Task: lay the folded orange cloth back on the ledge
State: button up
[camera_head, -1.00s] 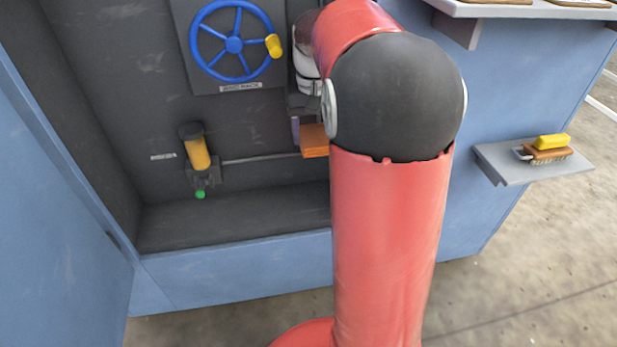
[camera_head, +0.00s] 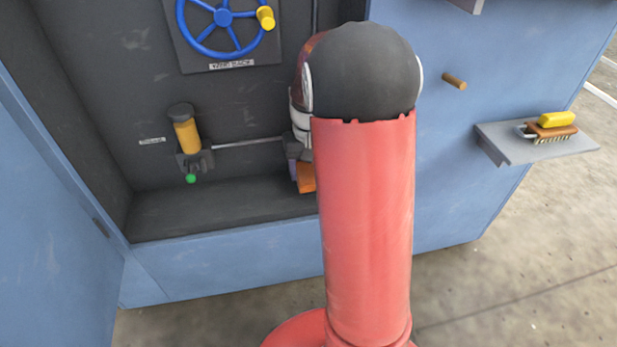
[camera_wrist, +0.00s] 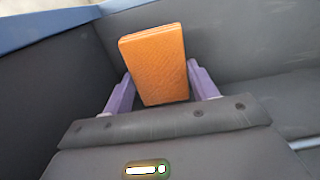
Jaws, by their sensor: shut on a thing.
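The folded orange cloth (camera_wrist: 155,62) is held between the two purple fingers of my gripper (camera_wrist: 160,88) in the wrist view. In the head view the cloth (camera_head: 306,178) shows as a small orange patch just above the dark ledge (camera_head: 225,210) inside the blue cabinet. My gripper (camera_head: 293,168) is mostly hidden behind my red arm there. Whether the cloth touches the ledge I cannot tell.
A yellow cylinder (camera_head: 187,135) with a green-tipped knob stands left on the back wall, with a thin rod (camera_head: 247,142) beside it. A blue handwheel (camera_head: 223,17) is above. A side shelf (camera_head: 515,150) holds a brush (camera_head: 552,131). The ledge's left part is clear.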

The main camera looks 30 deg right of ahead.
aim_at(308, 170)
jog(key=shift+f, duration=1.4)
jog(key=shift+f+b, duration=0.2)
jog(key=shift+b, duration=0.1)
jog(key=o, duration=0.9)
jog(key=shift+o, duration=0.2)
